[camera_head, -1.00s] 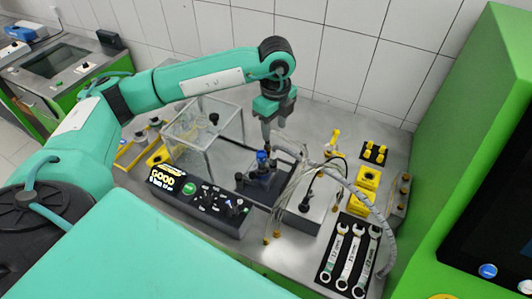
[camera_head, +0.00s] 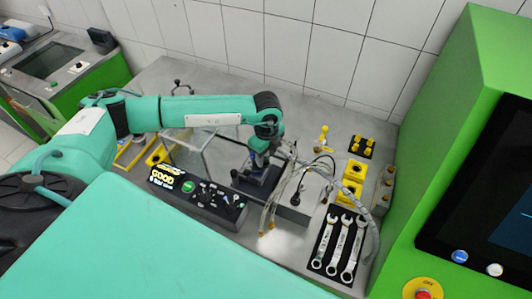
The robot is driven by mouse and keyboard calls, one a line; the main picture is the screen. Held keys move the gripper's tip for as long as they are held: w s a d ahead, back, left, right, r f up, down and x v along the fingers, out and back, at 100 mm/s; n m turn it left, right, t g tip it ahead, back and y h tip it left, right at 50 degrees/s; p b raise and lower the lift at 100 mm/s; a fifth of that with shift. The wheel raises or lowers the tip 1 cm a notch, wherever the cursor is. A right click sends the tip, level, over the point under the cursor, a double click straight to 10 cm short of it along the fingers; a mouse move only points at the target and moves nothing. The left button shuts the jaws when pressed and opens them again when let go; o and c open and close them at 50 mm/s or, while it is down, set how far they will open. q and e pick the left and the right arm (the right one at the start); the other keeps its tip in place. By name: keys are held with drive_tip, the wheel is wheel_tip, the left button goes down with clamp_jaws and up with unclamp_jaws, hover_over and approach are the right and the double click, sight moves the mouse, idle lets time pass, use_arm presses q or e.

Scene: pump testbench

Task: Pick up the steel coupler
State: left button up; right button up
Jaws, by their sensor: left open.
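My left gripper (camera_head: 257,164) points down over the dark pump fixture (camera_head: 258,182) at the middle of the bench. Its jaws are open, and its fingers are close around or beside a small blue-topped part on the fixture; I cannot tell whether they touch. The steel coupler cannot be made out with certainty; it may be hidden by the gripper and wrist. My right gripper is not in view.
A clear box frame (camera_head: 187,148) stands left of the fixture. A control box (camera_head: 197,196) is in front. Hoses (camera_head: 283,190) hang close on the right, beside wrenches (camera_head: 338,245) and yellow blocks (camera_head: 353,181). A green cabinet (camera_head: 450,130) bounds the right side.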

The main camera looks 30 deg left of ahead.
use_arm(q)
drive_tip(key=shift+f, duration=0.85)
drive_tip(key=shift+c, duration=0.2)
clamp_jaws()
